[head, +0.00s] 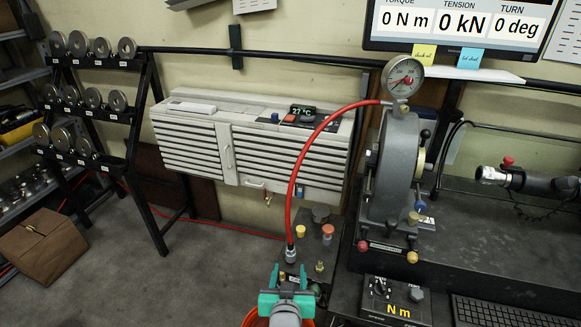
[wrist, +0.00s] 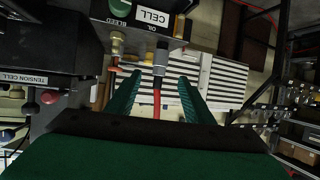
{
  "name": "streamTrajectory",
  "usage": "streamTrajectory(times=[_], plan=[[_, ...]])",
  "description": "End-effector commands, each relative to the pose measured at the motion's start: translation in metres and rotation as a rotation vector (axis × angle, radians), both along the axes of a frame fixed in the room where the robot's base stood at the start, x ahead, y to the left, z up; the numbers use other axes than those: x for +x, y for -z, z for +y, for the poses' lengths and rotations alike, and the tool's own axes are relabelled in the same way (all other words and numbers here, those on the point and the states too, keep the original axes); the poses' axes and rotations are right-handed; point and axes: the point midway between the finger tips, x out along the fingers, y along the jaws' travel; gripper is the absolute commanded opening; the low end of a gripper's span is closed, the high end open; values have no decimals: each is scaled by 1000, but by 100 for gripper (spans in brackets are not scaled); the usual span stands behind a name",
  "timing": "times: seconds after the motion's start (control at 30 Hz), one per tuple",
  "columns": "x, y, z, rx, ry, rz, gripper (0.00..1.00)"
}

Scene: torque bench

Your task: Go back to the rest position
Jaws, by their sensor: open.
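My gripper (head: 285,296) is low in the middle of the head view, its teal fingers pointing away from me. In the wrist view my gripper (wrist: 158,84) is open, with a finger on each side. A red hose (head: 300,165) with a metal coupling (wrist: 160,58) lies between the fingers in the wrist view, with a visible gap on both sides. The coupling also shows in the head view just beyond the gripper, at the hose's lower end. The hose arches up to a dial gauge (head: 403,76) on the grey round cell (head: 397,165).
A bench (head: 480,225) with a control box marked N m (head: 392,300) and a keyboard (head: 515,312) is at right. A louvred cabinet (head: 250,150) hangs on the wall behind. A weight rack (head: 145,130) stands left, with open floor (head: 180,270) before it.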

Motion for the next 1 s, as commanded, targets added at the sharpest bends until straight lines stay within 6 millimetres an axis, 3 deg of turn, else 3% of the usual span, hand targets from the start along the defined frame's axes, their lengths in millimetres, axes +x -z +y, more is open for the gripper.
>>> streamTrajectory(times=[0.17,0.27,0.6,1.0], plan=[[-9,10,0,0,-2,0,47],[-25,24,0,0,-6,-3,47],[-97,67,1,1,-23,-37,47],[-190,92,1,4,-35,-77,47]])
